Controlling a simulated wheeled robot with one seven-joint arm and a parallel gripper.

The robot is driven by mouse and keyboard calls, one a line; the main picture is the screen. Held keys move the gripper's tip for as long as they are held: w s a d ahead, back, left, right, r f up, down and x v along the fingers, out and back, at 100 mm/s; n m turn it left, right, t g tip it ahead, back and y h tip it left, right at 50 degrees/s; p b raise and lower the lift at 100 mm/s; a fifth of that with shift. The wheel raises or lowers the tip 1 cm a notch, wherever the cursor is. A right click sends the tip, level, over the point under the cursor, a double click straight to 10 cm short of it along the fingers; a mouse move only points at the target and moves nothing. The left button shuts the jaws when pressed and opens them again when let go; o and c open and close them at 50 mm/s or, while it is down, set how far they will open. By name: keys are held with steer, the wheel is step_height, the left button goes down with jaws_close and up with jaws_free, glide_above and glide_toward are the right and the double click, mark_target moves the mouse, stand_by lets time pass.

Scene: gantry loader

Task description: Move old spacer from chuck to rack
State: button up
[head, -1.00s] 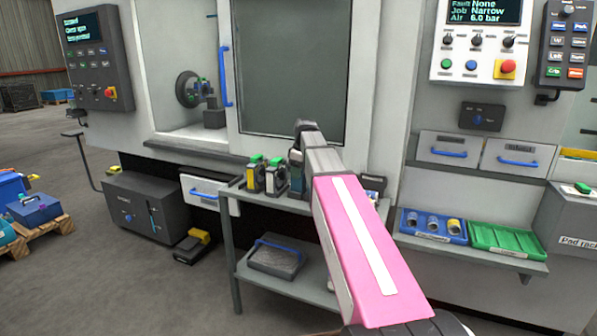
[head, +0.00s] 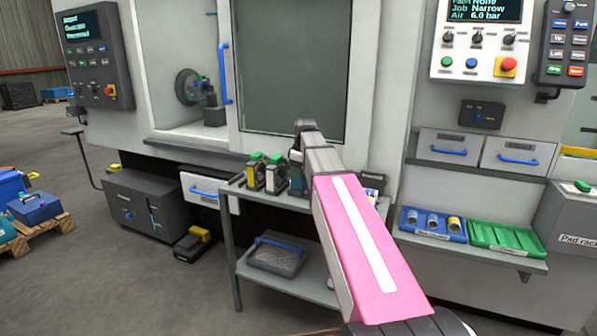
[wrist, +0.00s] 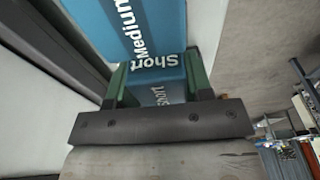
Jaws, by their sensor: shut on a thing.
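In the wrist view, my gripper (wrist: 158,88) is shut with its green fingers on either side of a blue block (wrist: 160,68). I cannot identify the spacer rack for certain.
A grey cart (head: 231,225) stands before the machine, bearing upright units with green and yellow tops (head: 255,172). A blue tray (head: 408,232) with cylinders and a green tray (head: 509,237) sit on the right shelf. The machine door with its blue handle (head: 225,74) borders the bay.

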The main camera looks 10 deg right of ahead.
steer(key=o, duration=1)
steer(key=r, duration=0.3)
steer(key=d+r, duration=0.1)
steer(key=r, duration=0.3)
steer(key=s+r, duration=0.1)
steer(key=r, duration=0.2)
steer(key=shift+d+r, duration=0.15)
steer(key=shift+r, duration=0.2)
step_height(320, 180, up, 7)
steer(key=shift+f, duration=0.1)
